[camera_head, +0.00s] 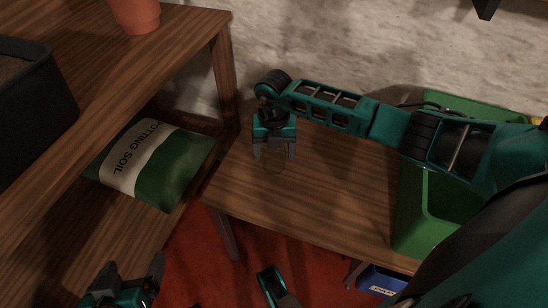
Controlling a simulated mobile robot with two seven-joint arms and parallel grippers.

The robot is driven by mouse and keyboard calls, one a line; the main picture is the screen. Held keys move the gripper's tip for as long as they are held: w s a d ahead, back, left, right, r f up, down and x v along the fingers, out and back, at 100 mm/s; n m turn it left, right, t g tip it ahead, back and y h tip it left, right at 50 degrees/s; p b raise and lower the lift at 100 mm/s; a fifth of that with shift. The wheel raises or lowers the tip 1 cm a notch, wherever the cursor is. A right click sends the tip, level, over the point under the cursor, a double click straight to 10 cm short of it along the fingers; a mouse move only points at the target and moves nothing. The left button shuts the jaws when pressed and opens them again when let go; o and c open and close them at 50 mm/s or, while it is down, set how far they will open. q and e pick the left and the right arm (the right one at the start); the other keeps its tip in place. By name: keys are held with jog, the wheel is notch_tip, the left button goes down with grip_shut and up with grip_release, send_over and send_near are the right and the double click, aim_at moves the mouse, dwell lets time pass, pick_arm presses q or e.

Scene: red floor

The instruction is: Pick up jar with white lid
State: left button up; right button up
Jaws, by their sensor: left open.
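No jar with a white lid can be made out clearly. My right gripper (274,157) points down over the left part of the low wooden table (320,195), its two fingers apart. A faint, clear outline shows between and just below these fingertips; I cannot tell whether it is a glass jar or whether the fingers touch it. My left gripper (135,261) is at the bottom left, open and empty, its fingers pointing up in the picture, below the potting soil bag.
A wooden shelf unit (188,42) fills the left, with a terracotta pot (136,14), a dark planter (35,110) and a potting soil bag (165,175). A green crate (448,200) stands on the table's right. A blue bin (380,281) sits below. The table's middle is clear.

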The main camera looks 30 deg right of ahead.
jog(key=c, duration=1.1)
pick_arm(q)
jog(key=r+p, duration=0.1)
jog(key=p, duration=0.1)
jog(key=a+r+p, duration=0.1)
jog(key=r+p, duration=0.1)
jog(key=p, duration=0.1)
jog(key=shift+s+a+p, duration=0.3)
jog(key=shift+p, duration=0.05)
pick_arm(e)
notch_tip(320, 180, up, 20)
